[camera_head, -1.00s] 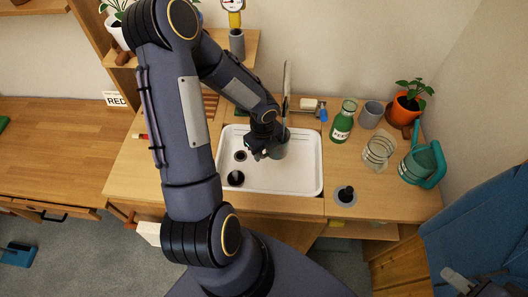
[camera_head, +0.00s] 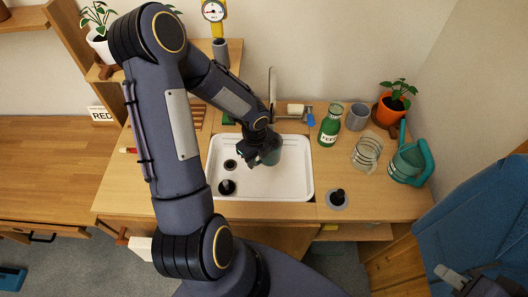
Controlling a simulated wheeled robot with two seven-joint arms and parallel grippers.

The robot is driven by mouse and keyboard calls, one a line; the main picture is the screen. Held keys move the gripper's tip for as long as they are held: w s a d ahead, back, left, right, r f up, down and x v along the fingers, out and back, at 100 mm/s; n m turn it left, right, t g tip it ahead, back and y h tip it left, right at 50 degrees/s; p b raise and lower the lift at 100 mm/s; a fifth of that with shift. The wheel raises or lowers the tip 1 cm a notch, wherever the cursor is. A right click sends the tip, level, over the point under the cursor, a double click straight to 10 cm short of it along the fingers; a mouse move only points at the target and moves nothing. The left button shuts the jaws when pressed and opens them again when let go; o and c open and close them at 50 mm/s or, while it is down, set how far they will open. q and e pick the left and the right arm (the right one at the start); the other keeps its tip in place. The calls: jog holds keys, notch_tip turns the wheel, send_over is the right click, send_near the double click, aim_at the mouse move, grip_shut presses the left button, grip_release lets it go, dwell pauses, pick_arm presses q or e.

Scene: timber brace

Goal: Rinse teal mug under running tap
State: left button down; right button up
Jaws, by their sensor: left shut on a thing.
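The teal mug (camera_head: 271,153) is over the white sink basin (camera_head: 290,187), near its back edge and below the thin grey tap (camera_head: 271,92). My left gripper (camera_head: 258,156) is shut on the mug from its left side and hides part of it. I cannot make out running water or the inside of the mug. Part of my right gripper (camera_head: 452,277) shows at the bottom right corner, far from the mug; its jaws are not clear.
A green bottle (camera_head: 329,128), grey cup (camera_head: 357,117), glass jar (camera_head: 366,153), teal watering can (camera_head: 409,163) and orange plant pot (camera_head: 388,110) stand right of the sink. A dark-handled round item (camera_head: 338,198) sits at the front. A blue chair (camera_head: 480,225) is at right.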

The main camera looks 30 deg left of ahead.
pick_arm(q)
jog(key=shift+a, duration=0.15)
jog(key=shift+s+a, duration=0.35)
jog(key=shift+w+d, duration=0.1)
dwell(0.3)
jog(key=shift+w+d, duration=0.3)
jog(key=shift+d, duration=0.1)
jog(key=shift+s+d+b, duration=0.3)
jog(key=shift+s, duration=0.1)
jog(key=s+d+b, duration=0.3)
jog(key=s+d, duration=0.1)
jog(key=s, duration=0.1)
jog(key=shift+s+d, duration=0.15)
jog(key=shift+s, duration=0.15)
